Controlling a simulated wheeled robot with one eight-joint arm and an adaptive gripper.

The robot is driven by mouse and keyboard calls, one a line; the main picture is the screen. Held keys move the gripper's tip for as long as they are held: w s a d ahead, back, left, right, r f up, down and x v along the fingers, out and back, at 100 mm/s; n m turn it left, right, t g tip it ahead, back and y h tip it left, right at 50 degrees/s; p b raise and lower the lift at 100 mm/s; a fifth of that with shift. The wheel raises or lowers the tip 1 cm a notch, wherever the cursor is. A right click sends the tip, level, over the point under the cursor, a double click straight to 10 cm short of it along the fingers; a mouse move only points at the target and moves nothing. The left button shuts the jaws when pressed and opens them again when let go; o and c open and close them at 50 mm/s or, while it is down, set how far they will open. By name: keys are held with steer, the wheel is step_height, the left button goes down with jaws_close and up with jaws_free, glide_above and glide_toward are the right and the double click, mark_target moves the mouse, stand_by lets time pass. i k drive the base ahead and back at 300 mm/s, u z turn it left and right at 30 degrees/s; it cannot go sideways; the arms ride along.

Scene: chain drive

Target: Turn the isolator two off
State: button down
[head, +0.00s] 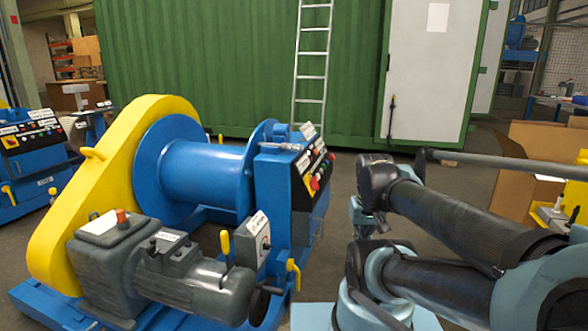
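A blue winch machine (190,172) with a yellow chain guard (62,215) stands at the left centre. On its control panel (303,185) is a red and yellow switch (314,184). A grey box (250,243) with a dark rotary knob and a white label sits lower, beside the motor (195,285). A second blue machine at the far left has another red and yellow switch (10,142). The labels are too small to read, so I cannot tell which is isolator two. My arm fills the lower right; its gripper does not show.
Yellow levers (293,273) and a black handwheel (262,303) stick out at the winch's front. A ladder (311,65) leans on the green container (200,60). Cardboard boxes (535,150) stand at the right. Grey floor is open between the winch and the container.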

mark_target(314, 185)
steer(key=z, duration=0.25)
steer(key=k, duration=0.5)
steer(key=z, duration=0.55)
steer(key=k, duration=0.8)
steer(key=z, duration=0.55)
steer(key=i, duration=2)
steer(key=u, duration=0.65)
steer(key=i, duration=0.95)
steer(key=u, duration=1.15)
steer(key=i, duration=0.7)
steer(key=u, duration=0.45)
